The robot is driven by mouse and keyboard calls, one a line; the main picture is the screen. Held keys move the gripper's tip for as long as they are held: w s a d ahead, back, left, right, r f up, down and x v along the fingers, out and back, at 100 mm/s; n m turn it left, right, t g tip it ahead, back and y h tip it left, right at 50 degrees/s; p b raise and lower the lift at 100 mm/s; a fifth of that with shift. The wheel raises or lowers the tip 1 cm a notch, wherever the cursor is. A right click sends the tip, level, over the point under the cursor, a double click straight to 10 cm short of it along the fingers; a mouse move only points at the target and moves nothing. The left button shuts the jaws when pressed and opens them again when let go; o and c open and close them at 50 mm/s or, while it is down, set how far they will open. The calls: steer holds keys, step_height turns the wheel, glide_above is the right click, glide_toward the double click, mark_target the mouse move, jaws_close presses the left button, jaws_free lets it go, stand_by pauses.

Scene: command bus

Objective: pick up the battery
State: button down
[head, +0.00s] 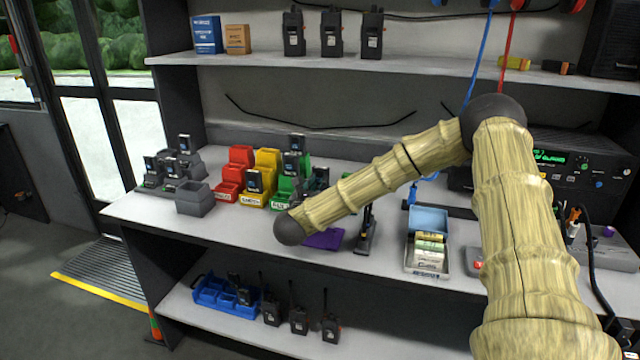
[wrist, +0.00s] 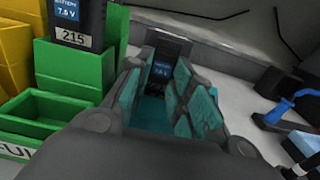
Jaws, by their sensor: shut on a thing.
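A dark battery (wrist: 164,68) with a blue label reading a voltage stands upright between the teal pads of my gripper (wrist: 160,88) in the wrist view. My gripper is shut on this battery. The fingers hide its sides and lower part, so I cannot tell whether its base touches the counter. In the head view my gripper (head: 318,180) is a small dark shape just right of the green bins, and my arm partly hides it. Another battery (wrist: 67,18), marked 215, stands in a green bin (wrist: 75,72) left of my gripper.
Red bins (head: 238,165) and yellow bins (head: 262,180) stand left of my gripper, by a grey charger group (head: 172,170). An upper shelf (head: 400,65) overhangs the back.

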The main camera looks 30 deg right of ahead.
step_height(320, 180, up, 10)
stand_by(0.6)
steer(key=shift+r, duration=0.15)
stand_by(0.3)
